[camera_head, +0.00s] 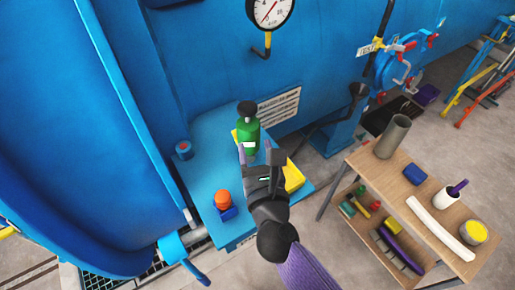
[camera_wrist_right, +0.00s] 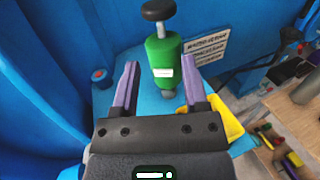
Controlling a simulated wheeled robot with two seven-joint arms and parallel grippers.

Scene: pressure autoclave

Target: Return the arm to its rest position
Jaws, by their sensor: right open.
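My right gripper (camera_head: 262,157) is open and empty over the blue shelf of the autoclave. In the right wrist view its two purple-grey fingers (camera_wrist_right: 161,85) stand apart. A green cylindrical fitting (camera_wrist_right: 163,55) with a black knob on top stands just beyond the fingertips, between them in the picture. It also shows in the head view (camera_head: 248,136). I cannot tell whether the fingers touch it; they look apart from it. My left gripper is not in view.
The blue autoclave (camera_head: 200,50) fills the back and left. An orange-red button on a blue base (camera_head: 222,201) and a yellow block (camera_head: 293,177) are close to my right gripper. A wooden cart (camera_head: 408,190) with a grey cylinder (camera_head: 394,136) stands at right. Bare floor lies between.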

